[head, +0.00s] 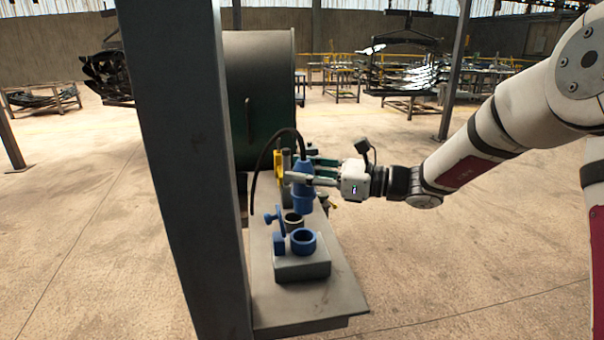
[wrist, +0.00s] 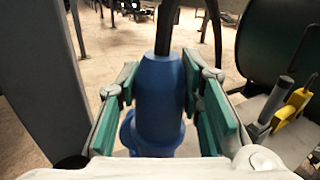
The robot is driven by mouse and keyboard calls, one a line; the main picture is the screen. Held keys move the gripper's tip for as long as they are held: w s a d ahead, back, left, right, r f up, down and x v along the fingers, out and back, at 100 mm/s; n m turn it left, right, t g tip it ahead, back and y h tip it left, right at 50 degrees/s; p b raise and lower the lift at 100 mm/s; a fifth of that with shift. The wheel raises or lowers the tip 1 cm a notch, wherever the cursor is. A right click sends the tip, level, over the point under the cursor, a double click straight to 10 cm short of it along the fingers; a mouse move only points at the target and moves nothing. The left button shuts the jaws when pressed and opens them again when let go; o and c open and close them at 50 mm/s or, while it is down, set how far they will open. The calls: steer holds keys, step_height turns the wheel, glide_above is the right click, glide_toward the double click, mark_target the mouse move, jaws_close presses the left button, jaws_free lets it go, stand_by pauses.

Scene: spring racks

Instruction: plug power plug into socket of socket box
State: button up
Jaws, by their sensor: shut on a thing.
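The power plug (head: 304,188) is blue and hangs upright in my gripper (head: 311,172), with a black cable looping up from its top and over to the left. In the wrist view the plug (wrist: 161,98) stands between the green finger pads of my gripper (wrist: 163,100), which is shut on it. The socket box (head: 303,268) is a grey block on the bench, with a round blue socket (head: 303,241) on top and a blue lid standing open beside it. The plug is above the box and apart from the socket, a little behind it. The plug's underside is not seen in the wrist view.
A thick grey post (head: 183,150) stands close at the left of the bench (head: 318,311). A large dark green drum (head: 261,100) is behind. Yellow-handled tools (wrist: 291,104) stand at the right in the wrist view. Floor right of the bench is clear.

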mark_target(303, 214)
steer(key=shift+p, duration=0.35)
steer(key=shift+f+b, duration=1.25)
steer(key=shift+f, duration=1.55)
steer(key=shift+p, duration=0.6)
steer(key=shift+f+b, duration=0.95)
steer(key=shift+f, duration=1.4)
steer(key=o, duration=1.3)
steer(key=shift+o, duration=0.2)
steer(key=s+d, duration=0.2)
steer(key=d, duration=0.9)
steer(key=shift+s+d, duration=0.2)
steer(key=shift+d, duration=0.2)
